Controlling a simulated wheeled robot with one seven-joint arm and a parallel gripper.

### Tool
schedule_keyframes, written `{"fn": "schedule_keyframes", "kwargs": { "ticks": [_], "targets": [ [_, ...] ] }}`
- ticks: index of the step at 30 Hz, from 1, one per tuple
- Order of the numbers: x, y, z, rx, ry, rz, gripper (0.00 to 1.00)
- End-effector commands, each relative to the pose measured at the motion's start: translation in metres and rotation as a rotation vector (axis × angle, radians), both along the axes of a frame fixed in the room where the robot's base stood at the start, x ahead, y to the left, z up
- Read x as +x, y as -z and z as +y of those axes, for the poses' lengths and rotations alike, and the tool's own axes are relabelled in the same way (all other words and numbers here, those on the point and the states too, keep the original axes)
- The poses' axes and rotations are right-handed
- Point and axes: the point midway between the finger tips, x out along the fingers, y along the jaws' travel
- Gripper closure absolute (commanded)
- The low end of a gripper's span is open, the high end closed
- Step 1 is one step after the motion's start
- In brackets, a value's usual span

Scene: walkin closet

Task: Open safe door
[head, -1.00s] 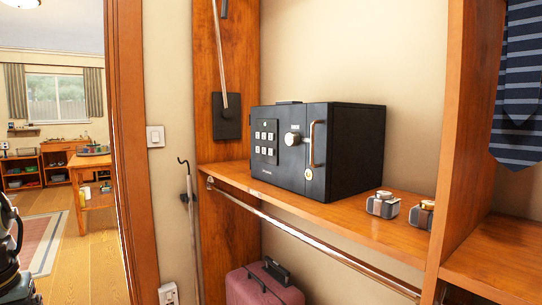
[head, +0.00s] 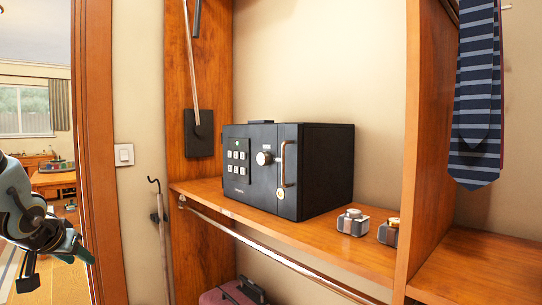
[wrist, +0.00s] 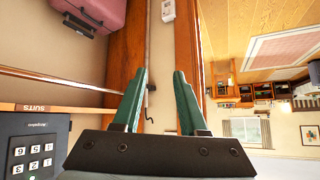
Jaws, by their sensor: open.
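A black safe (head: 325,168) sits on a wooden shelf in the head view. Its front faces left, with a keypad (head: 237,168), a round silver knob (head: 264,158) and a copper-coloured vertical handle (head: 284,164). The safe door looks closed. Part of the safe, with its keypad, also shows upside down at the lower left of the wrist view (wrist: 32,145). My gripper (wrist: 160,78) is open and empty in the wrist view, its two green fingers apart. My arm is at the left edge of the head view, well left of the safe and not touching it.
The shelf (head: 262,228) has a metal rod (head: 250,245) along its front edge. Two small boxes (head: 353,222) sit right of the safe. A wooden upright (head: 425,140) and striped ties (head: 478,95) stand farther right. A pink suitcase (head: 225,295) is below. A door frame (head: 98,150) is at left.

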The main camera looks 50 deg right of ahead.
Motion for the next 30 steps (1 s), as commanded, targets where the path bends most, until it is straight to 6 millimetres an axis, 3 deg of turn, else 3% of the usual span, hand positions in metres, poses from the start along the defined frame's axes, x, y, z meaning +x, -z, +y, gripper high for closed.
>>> {"fn": "schedule_keyframes", "kwargs": {
  "ticks": [1, 3, 6, 9, 12, 16, 23, 30],
  "targets": [
    [0.004, -0.026, -0.049, -0.075, 0.126, -0.079, 0.58],
    [-0.006, -0.063, -0.116, -0.204, 0.313, -0.170, 0.58],
    [-0.046, -0.113, -0.197, -0.396, 0.583, -0.243, 0.58],
    [-0.100, -0.155, -0.250, -0.566, 0.828, -0.260, 0.58],
    [-0.149, -0.184, -0.275, -0.692, 1.018, -0.244, 0.58],
    [-0.184, -0.203, -0.285, -0.772, 1.153, -0.221, 0.58],
    [-0.197, -0.207, -0.304, -0.792, 1.183, -0.212, 0.58],
    [-0.208, -0.208, -0.348, -0.792, 1.181, -0.212, 0.58]
  ]
}}
